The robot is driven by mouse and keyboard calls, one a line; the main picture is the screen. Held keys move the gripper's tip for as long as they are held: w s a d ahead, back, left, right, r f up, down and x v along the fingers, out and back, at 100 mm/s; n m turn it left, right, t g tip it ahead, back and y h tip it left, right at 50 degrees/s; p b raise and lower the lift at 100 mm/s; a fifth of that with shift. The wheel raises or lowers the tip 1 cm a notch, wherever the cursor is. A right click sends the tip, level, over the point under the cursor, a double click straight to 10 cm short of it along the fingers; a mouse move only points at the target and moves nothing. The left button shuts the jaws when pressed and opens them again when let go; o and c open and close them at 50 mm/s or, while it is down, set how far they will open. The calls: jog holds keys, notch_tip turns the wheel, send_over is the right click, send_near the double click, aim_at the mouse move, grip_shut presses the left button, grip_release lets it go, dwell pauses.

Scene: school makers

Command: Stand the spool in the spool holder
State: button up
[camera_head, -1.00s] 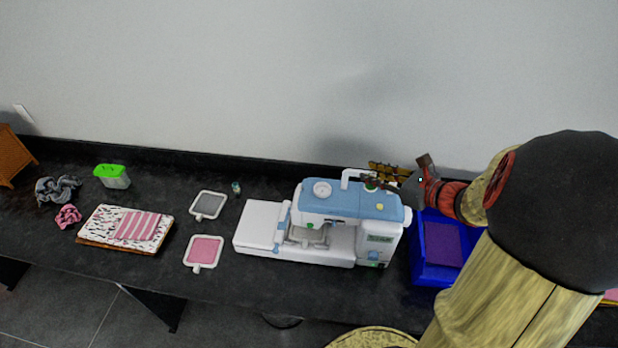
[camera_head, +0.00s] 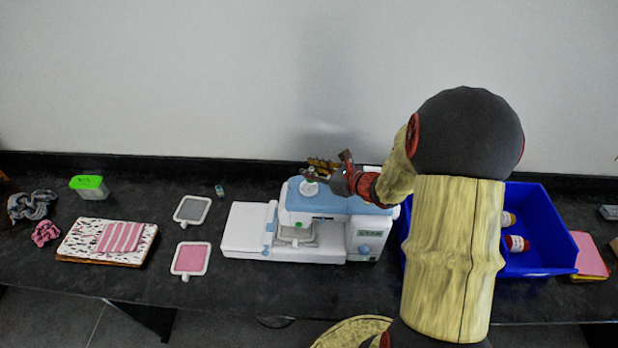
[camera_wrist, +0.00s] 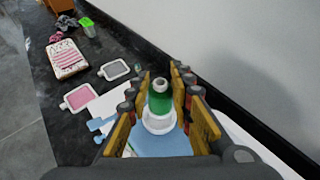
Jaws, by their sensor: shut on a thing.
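The green spool with a pale top (camera_wrist: 160,101) stands roughly upright between the fingers of my gripper (camera_wrist: 159,92) in the wrist view. My gripper is shut on it. A white round part (camera_wrist: 158,123), which looks like the spool holder, shows just below the spool. In the head view the round white part (camera_head: 309,188) is on top of the blue and white sewing machine (camera_head: 345,203). My gripper (camera_head: 322,171) is over that end of the machine top. The spool is not clear there, and I cannot tell whether it touches the holder.
A blue bin (camera_head: 541,217) with small jars stands right of the machine, partly behind my arm. Two framed pads, grey (camera_head: 192,209) and pink (camera_head: 190,258), lie to the left, near folded cloth (camera_head: 107,241) and a green-lidded tub (camera_head: 90,187). The wall is close behind.

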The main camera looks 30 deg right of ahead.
aim_at(315, 181)
jog(key=shift+w+a+f, duration=0.15)
jog(key=shift+w+f, duration=0.1)
jog(key=shift+f, duration=0.05)
jog(key=f, duration=0.3)
jog(key=shift+w+f, duration=0.2)
jog(key=shift+a, duration=0.1)
jog(key=shift+f, duration=0.15)
jog(key=shift+f+b, duration=0.35)
jog(key=shift+b, duration=0.05)
jog(key=o, duration=1)
jog(key=shift+r, duration=0.1)
jog(key=shift+r, duration=0.1)
